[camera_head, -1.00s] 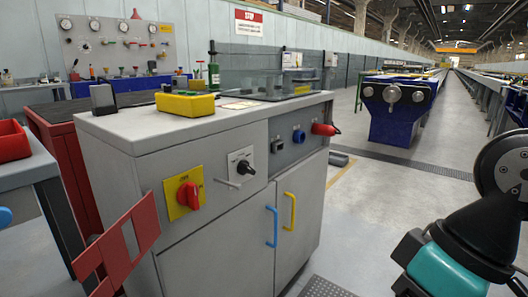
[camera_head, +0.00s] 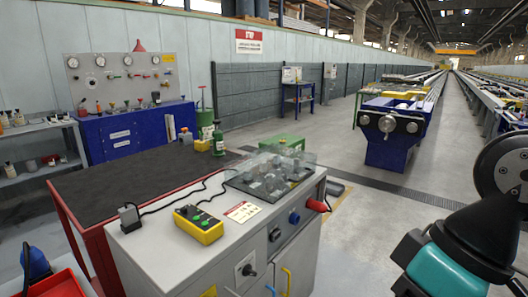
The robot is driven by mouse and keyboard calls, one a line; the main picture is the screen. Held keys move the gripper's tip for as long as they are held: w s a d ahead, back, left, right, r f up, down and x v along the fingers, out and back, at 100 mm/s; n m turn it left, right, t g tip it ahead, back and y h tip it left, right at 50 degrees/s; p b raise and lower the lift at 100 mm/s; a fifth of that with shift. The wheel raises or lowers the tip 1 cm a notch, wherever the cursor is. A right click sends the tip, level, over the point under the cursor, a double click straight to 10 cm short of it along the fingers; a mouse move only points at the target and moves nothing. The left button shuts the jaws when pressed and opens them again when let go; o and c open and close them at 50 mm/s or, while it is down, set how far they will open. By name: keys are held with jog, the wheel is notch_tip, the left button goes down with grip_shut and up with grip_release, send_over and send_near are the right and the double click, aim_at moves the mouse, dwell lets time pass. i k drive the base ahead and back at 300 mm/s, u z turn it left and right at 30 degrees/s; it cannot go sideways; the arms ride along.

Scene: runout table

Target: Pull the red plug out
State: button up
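The red plug (camera_head: 317,205) sits on the upper front of the grey cabinet (camera_head: 150,237), near its right corner. It sticks out to the right, with a dark tip at its outer end. To its left on the same panel are a blue round socket (camera_head: 294,217) and a black square socket (camera_head: 275,235). My gripper's fingers are not in view. Only a dark and teal part of my arm shows at the lower right, apart from the plug in the picture.
On the cabinet top are a yellow button box (camera_head: 198,228), a cabled black box (camera_head: 129,217) and a clear cover (camera_head: 285,165). A black switch (camera_head: 247,270) and a blue handle (camera_head: 270,290) are on its front. Open floor (camera_head: 385,220) lies to the right.

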aim_at(318, 207)
jog(key=k, duration=0.65)
jog(key=z, duration=0.55)
jog(key=i, duration=0.55)
jog(key=z, duration=0.8)
jog(key=i, duration=0.7)
jog(key=u, duration=0.6)
jog(key=i, duration=0.8)
jog(key=u, duration=0.75)
